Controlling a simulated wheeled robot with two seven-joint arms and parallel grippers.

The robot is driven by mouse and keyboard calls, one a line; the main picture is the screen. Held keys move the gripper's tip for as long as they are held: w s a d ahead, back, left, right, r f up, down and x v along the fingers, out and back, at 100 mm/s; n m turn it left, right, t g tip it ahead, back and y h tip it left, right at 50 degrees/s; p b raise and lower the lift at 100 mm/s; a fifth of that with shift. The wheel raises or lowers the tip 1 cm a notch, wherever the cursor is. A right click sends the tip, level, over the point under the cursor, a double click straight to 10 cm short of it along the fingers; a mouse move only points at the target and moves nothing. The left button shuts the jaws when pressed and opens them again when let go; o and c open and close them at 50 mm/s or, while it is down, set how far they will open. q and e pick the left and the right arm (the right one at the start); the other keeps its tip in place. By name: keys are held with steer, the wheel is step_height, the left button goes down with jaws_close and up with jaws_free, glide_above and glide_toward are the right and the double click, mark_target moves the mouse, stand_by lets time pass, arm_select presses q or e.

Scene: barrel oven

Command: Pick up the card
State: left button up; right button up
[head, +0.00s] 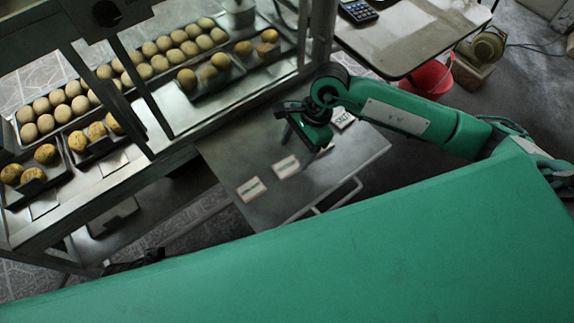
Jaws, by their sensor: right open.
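Three small white cards with print lie on the grey metal side table (265,212). One card (251,189) is at the left, a second card (286,167) is up and right of it, and a third card (343,118) is near the far right edge. My right gripper (308,135) is open above the table, just left of the third card and above the second. I cannot tell its height over the table. The gripper and wrist may hide part of the third card.
A metal and glass display case (190,133) with trays of round buns (160,62) stands at the left. A beige table (400,45) with a calculator (357,11) is at the top right. A red bucket (428,78) sits under its edge. My green body fills the foreground.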

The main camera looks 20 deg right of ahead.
mark_target(288, 165)
steer(key=x, duration=0.5)
steer(key=shift+d, duration=0.1)
steer(key=c, duration=1.1)
steer(key=shift+o, duration=0.2)
steer(key=shift+r, duration=0.1)
